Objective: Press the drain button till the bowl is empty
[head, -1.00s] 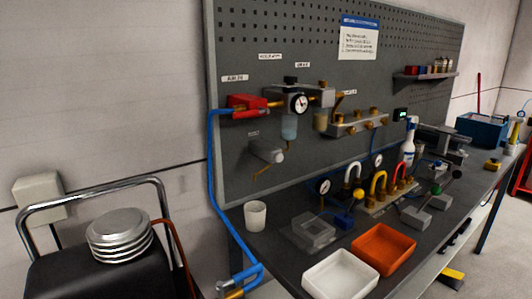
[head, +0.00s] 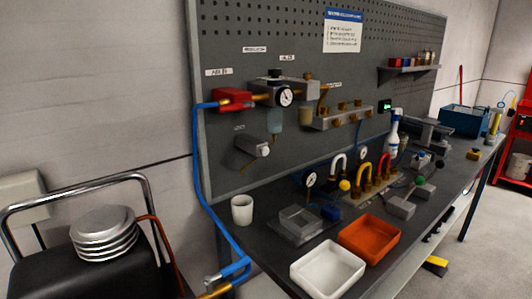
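A clear bowl (head: 276,121) with a bluish tint hangs under the regulator unit with a round gauge (head: 285,97) on the pegboard. How much liquid it holds is too small to tell. A small tip (head: 274,140) shows at the bowl's underside; I cannot make out whether it is the drain button. A second, amber bowl (head: 305,117) hangs just right of it. Neither of my grippers is in the head view.
A red valve block (head: 232,99) with a blue hose (head: 198,165) sits left of the unit. A grey fitting (head: 252,146) is below. On the bench are a white cup (head: 242,210), white tray (head: 327,284) and orange tray (head: 369,255).

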